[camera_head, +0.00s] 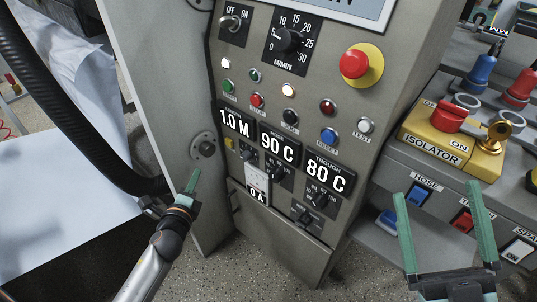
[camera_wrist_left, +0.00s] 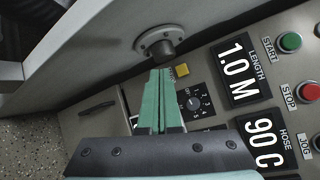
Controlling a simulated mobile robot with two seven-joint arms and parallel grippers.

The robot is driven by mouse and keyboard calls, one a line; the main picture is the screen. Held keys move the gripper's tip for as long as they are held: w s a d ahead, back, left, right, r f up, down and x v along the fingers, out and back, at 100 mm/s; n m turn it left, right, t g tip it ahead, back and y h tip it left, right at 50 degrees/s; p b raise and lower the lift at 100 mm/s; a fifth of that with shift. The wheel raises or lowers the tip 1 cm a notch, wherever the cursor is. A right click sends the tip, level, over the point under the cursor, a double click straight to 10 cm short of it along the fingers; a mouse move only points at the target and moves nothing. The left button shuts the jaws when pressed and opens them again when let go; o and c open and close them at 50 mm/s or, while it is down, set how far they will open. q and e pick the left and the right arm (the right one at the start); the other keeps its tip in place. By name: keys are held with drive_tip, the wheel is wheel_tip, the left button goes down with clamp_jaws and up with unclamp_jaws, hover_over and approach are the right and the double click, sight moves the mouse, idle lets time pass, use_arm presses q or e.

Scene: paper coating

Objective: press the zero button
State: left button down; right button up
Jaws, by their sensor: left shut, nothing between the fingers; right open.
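A small yellow button (camera_head: 229,143) sits on the grey control panel, just under the left end of the LENGTH display (camera_head: 236,121), which reads 1.0 M. I take it for the zero button; its label is too small to read. In the left wrist view the yellow button (camera_wrist_left: 182,70) lies just right of the fingertips. My left gripper (camera_head: 194,178) is shut and empty, its green fingers together, below and left of the button in the head view. I cannot tell whether it touches anything. My right gripper (camera_head: 437,192) is open and empty at the lower right.
A round metal fitting (camera_wrist_left: 158,43) sticks out close beyond the left fingertips. A numbered dial (camera_wrist_left: 194,104) is close to the button. START (camera_head: 228,87) and STOP (camera_head: 256,100) buttons are above the displays. A yellow isolator box (camera_head: 437,145) stands at right.

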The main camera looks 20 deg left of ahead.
sight(229, 142)
use_arm(q)
drive_tip(key=w+m, duration=0.1)
drive_tip(key=w+a+m+b, duration=0.1)
drive_tip(key=m+b, duration=0.1)
drive_tip(key=shift+w+a+f+t+y, duration=0.2)
drive_tip(key=shift+w+a+t+y, duration=0.1)
drive_tip(key=shift+w+a+t, duration=0.1)
use_arm(e)
drive_tip(key=s+n+y, duration=0.1)
drive_tip(key=s+r+n+y, duration=0.1)
drive_tip(key=s+y, duration=0.1)
drive_tip(key=shift+s+a+r+n+y, duration=0.25)
drive_tip(key=shift+r+n+y, duration=0.1)
drive_tip(key=shift+n+y, duration=0.05)
use_arm(q)
drive_tip(key=shift+d, duration=0.1)
drive_tip(key=w+d+b, duration=0.1)
drive_tip(key=w+d, duration=0.2)
drive_tip(key=w, duration=0.5)
drive_tip(key=shift+d, duration=0.25)
use_arm(e)
drive_tip(key=shift+f, duration=0.7)
use_arm(q)
drive_tip(key=shift+w+b, duration=0.1)
drive_tip(key=shift+b, duration=0.2)
drive_tip(key=shift+w+d, duration=0.15)
drive_tip(key=shift+w, duration=0.2)
